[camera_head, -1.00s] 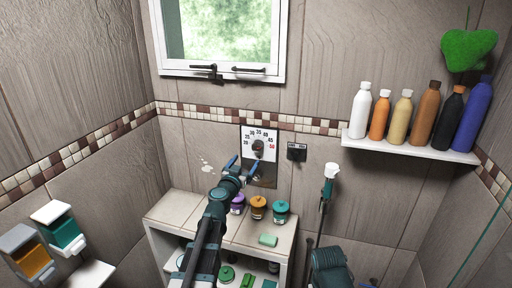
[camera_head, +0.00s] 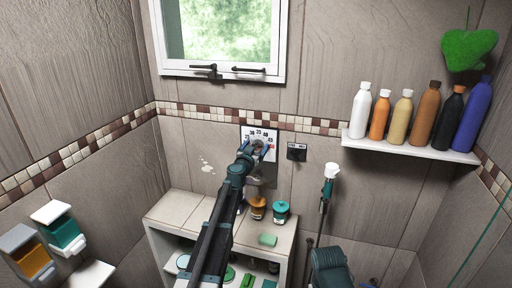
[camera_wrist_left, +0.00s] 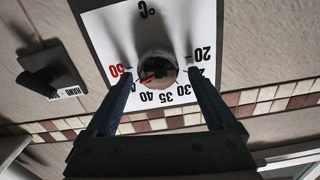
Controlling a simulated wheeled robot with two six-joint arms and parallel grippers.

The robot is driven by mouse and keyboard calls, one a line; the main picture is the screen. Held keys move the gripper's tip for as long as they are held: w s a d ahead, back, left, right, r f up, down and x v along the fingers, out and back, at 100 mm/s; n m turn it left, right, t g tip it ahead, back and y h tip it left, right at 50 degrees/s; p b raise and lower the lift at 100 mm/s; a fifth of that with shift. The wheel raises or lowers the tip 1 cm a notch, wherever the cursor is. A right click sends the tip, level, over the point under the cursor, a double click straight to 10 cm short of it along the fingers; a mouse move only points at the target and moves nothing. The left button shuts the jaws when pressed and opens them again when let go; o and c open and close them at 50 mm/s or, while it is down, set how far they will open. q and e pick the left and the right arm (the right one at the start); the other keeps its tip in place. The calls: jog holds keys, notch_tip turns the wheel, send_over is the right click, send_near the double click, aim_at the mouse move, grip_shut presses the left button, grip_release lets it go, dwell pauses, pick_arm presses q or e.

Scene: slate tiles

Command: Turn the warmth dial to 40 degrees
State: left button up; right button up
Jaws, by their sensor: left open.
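The warmth dial (camera_wrist_left: 158,66) is a round knob on a white scale plate (camera_wrist_left: 95,40) with numbers from 20 to a red 50. The plate shows upside down in the left wrist view. A red pointer mark on the knob points to the 45–50 side; its exact reading is unclear. In the head view the plate (camera_head: 273,134) is on the back wall below the window, with the dial partly hidden. My left gripper (camera_head: 256,149) is open in front of the dial, one finger on each side of it. I cannot tell whether the fingers touch the knob. My right gripper is not in view.
A dark lever marked HAND (camera_wrist_left: 48,72) sits beside the plate. Below is a tiled shelf unit (camera_head: 180,208) with jars, a green soap (camera_head: 268,239) and other items. A wall shelf (camera_head: 405,147) with several bottles is at right. Two dispensers (camera_head: 62,230) are at left.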

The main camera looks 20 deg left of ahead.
pick_arm(q)
jog(key=c, duration=1.4)
